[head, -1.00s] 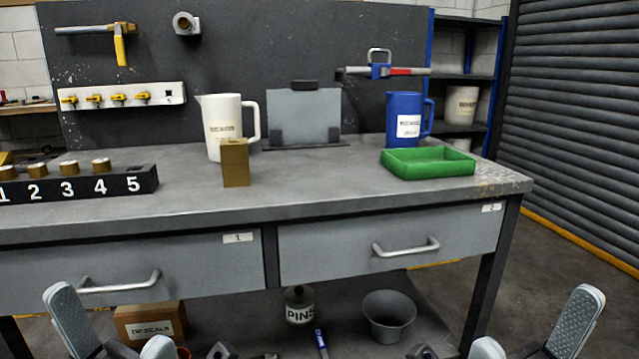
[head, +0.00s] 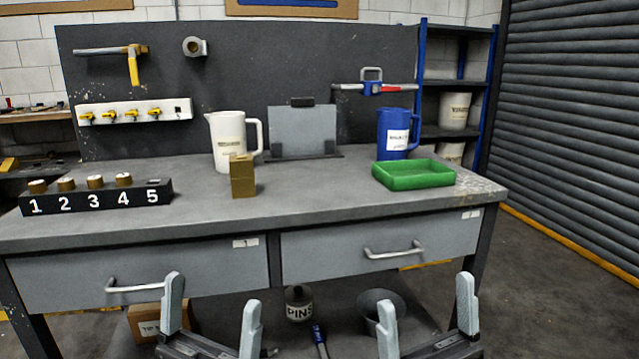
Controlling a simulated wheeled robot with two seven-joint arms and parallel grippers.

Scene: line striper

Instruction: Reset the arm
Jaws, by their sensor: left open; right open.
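My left gripper (head: 212,318) is open and empty at the lower left of the head view, in front of the left drawer (head: 140,278). My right gripper (head: 428,318) is open and empty at the lower right, in front of and below the right drawer (head: 385,240). Both grippers point up, are apart from each other and hold nothing. The fingers show clearly, and parts of both arms are cut off by the bottom edge.
The grey workbench (head: 320,188) holds a numbered black rack (head: 100,199), a white jug (head: 228,142), a brass block (head: 242,177), a blue jug (head: 394,135) and a green tray (head: 413,176). A PINS container (head: 299,304) and a grey bucket (head: 375,300) sit below. Both drawers are shut.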

